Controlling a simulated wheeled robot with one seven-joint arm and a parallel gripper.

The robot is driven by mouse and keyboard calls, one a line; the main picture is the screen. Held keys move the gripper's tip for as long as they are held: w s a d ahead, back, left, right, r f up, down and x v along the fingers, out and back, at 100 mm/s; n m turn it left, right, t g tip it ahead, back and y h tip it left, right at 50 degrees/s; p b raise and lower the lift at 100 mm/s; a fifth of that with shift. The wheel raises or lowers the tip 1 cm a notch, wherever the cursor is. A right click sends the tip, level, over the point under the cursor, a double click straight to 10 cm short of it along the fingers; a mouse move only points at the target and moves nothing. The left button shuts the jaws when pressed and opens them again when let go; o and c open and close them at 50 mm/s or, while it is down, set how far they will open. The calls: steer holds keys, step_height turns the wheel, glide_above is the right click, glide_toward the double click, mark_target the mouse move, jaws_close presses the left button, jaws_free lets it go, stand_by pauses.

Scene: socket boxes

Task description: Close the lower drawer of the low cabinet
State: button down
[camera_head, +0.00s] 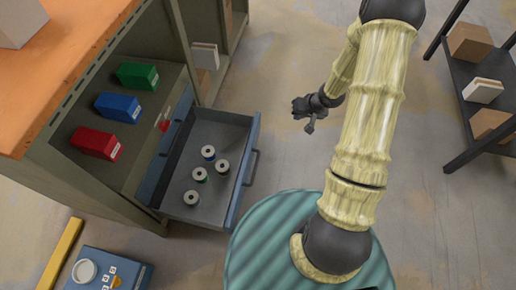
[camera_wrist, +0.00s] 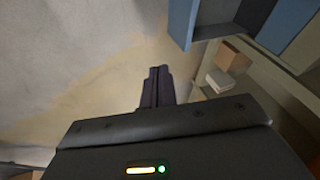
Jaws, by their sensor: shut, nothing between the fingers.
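The low cabinet (camera_head: 112,184) stands at the left in the head view. Its lower drawer (camera_head: 176,182) is pulled out to the right, with several round spools lying in it. The drawer has a blue front (camera_head: 237,190) with a dark handle (camera_head: 252,167) on its outer face. My gripper (camera_head: 311,128) is shut and empty, to the right of the drawer front and apart from it. In the wrist view my shut fingers (camera_wrist: 157,76) point toward the floor, and a blue-edged drawer (camera_wrist: 217,28) shows at the upper right.
Red (camera_head: 96,143), blue (camera_head: 118,107) and green (camera_head: 138,76) boxes sit in the cabinet above the drawer. A dark rack (camera_head: 463,160) with boxes stands at the far right. A blue case (camera_head: 130,270) and yellow bar (camera_head: 62,252) lie at the lower left.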

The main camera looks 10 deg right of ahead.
mark_target(251, 150)
steer(key=s+a+f+m+y, duration=0.1)
steer(key=s+a+f+y, duration=0.1)
steer(key=f, duration=0.4)
steer(key=s+a+f+m+y, duration=0.1)
steer(key=s+f+y, duration=0.1)
steer(key=f+y, duration=0.2)
step_height(251, 150, down, 2)
steer(key=shift+s+a+f+g, duration=0.2)
steer(key=shift+a+f+g, duration=0.05)
steer(key=shift+a+g, duration=0.15)
steer(key=b+x, duration=0.5)
steer(key=x, duration=0.5)
steer(key=shift+f, duration=0.1)
steer(key=shift+w+a+b, duration=0.25)
steer(key=shift+a, duration=0.4)
steer(key=shift+w+a+b, duration=0.2)
steer(key=shift+a+b, duration=0.05)
steer(key=shift+a, duration=0.4)
steer(key=shift+w+a+b, duration=0.25)
steer(key=shift+a, duration=0.4)
